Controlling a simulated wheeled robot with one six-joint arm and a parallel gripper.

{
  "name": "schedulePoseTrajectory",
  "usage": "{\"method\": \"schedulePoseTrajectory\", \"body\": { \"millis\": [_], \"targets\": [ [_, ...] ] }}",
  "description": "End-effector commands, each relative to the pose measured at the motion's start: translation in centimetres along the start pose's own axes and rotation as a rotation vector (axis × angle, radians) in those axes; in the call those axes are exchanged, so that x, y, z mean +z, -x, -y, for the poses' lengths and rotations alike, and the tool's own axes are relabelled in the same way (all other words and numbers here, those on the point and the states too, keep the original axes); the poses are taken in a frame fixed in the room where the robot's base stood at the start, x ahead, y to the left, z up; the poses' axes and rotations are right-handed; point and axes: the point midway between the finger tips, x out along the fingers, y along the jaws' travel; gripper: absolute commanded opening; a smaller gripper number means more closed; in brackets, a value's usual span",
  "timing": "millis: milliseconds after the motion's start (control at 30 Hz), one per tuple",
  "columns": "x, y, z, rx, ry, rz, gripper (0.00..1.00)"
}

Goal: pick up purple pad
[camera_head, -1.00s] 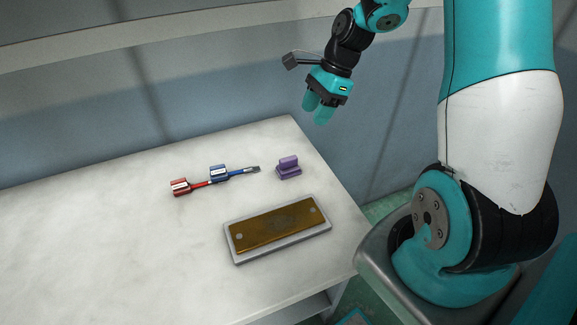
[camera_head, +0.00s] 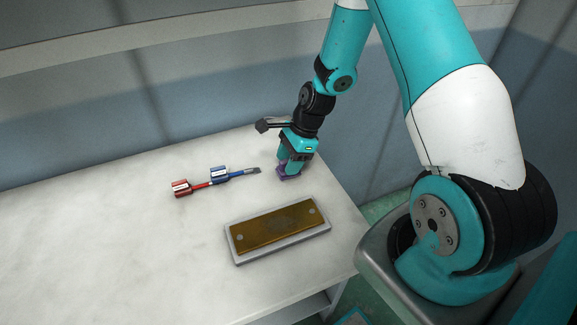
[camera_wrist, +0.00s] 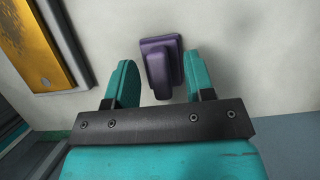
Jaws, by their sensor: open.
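The purple pad (camera_wrist: 160,62) stands on the white table and shows between my gripper's two teal fingers in the wrist view. In the head view the purple pad (camera_head: 288,171) is mostly hidden behind the fingers. My gripper (camera_head: 290,168) points down over it, with its fingertips low near the table. In the wrist view my gripper (camera_wrist: 158,80) is open, with one finger on each side of the pad's raised handle. The left finger has a clear gap to the handle; the right finger is closer to the pad, and I cannot tell whether it touches.
A grey tray (camera_head: 238,256) with a brown-gold plate (camera_head: 270,228) lies in front of the pad; its corner shows in the wrist view. A red tool (camera_head: 182,188) and a blue tool (camera_head: 222,175) lie to the left. The table's right edge is close.

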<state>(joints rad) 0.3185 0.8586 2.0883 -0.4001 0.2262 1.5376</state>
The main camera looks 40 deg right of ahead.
Motion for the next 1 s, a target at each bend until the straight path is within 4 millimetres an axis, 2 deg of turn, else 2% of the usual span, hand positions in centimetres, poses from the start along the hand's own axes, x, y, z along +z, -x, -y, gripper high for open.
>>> {"method": "schedulePoseTrajectory", "body": {
  "millis": [233,267,400,767,867,1000],
  "targets": [
    [0.0,-0.2,0.1,-0.002,0.001,0.0,0.49],
    [0.0,-0.2,0.1,-0.002,0.001,0.0,0.44],
    [0.0,-0.2,0.0,-0.002,0.001,0.0,0.15],
    [0.2,0.2,0.1,-0.002,0.001,0.0,0.15],
    [0.5,1.0,0.1,-0.004,0.002,0.0,0.15],
    [1.6,3.5,0.2,-0.008,0.005,0.0,0.15]
  ]
}}
